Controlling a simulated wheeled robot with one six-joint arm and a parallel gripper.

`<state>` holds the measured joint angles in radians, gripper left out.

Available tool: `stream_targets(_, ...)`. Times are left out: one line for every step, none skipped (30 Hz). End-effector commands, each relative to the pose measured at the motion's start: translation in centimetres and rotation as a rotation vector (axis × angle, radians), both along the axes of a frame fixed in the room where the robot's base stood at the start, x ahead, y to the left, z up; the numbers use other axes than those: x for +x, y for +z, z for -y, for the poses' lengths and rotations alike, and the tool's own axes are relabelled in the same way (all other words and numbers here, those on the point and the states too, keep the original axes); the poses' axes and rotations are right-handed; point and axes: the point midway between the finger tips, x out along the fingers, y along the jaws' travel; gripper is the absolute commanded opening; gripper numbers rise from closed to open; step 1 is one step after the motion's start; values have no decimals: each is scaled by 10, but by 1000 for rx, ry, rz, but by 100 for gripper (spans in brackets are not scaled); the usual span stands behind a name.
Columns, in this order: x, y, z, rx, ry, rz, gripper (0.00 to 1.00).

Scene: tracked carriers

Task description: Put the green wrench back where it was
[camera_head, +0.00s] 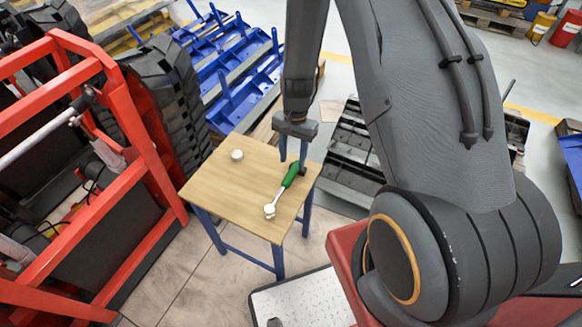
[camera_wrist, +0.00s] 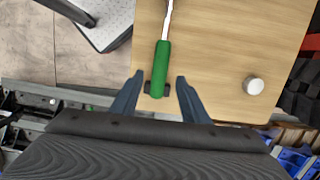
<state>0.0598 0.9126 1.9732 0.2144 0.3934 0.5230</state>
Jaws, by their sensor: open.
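The green wrench (camera_head: 289,177), with a green handle and a bright metal head, is on the small wooden table (camera_head: 227,184) near its right side. Its head points towards the front edge in the head view. My gripper (camera_head: 293,162) is over the handle end at the table's back right. In the wrist view the wrench's green handle (camera_wrist: 161,66) lies between the two open blue fingers of my gripper (camera_wrist: 158,84), apart from both. A small dark block (camera_wrist: 147,87) shows at the handle's end, partly hidden by it. The wrench's head is cut off in the wrist view.
A white round object (camera_head: 237,155) stands on the table's back left; it also shows in the wrist view (camera_wrist: 253,85). A red frame (camera_head: 150,150) stands left of the table. Blue racks (camera_head: 235,80) and dark metal parts (camera_head: 350,150) lie behind. The table's middle is clear.

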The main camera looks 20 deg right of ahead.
Motion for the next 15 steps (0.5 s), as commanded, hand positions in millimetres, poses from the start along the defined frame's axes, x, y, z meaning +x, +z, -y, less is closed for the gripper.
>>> stream_targets(4, 9, 1, 0, -1, 6, 41)
stream_targets(4, 14, 2, -1, -1, 5, 41)
stream_targets(5, 21, 2, -1, -1, 5, 41)
stream_targets(5, 25, 3, -1, -1, 5, 41)
stream_targets(5, 30, 3, 0, -1, 4, 41)
stream_targets(6, 35, 3, -1, 0, 4, 41)
stream_targets(6, 39, 4, -1, 0, 4, 41)
stream_targets(7, 43, 4, 0, 0, 4, 41)
stream_targets(7, 47, 4, 0, -1, 3, 41)
stream_targets(7, 50, 5, 0, -1, 3, 41)
stream_targets(8, 53, 5, 0, -1, 3, 41)
stream_targets(8, 56, 5, 0, -1, 3, 41)
stream_targets(8, 57, 5, 0, -1, 3, 41)
stream_targets(8, 59, 5, -1, -1, 2, 41)
stream_targets(8, 61, 5, 0, 2, 2, 41)
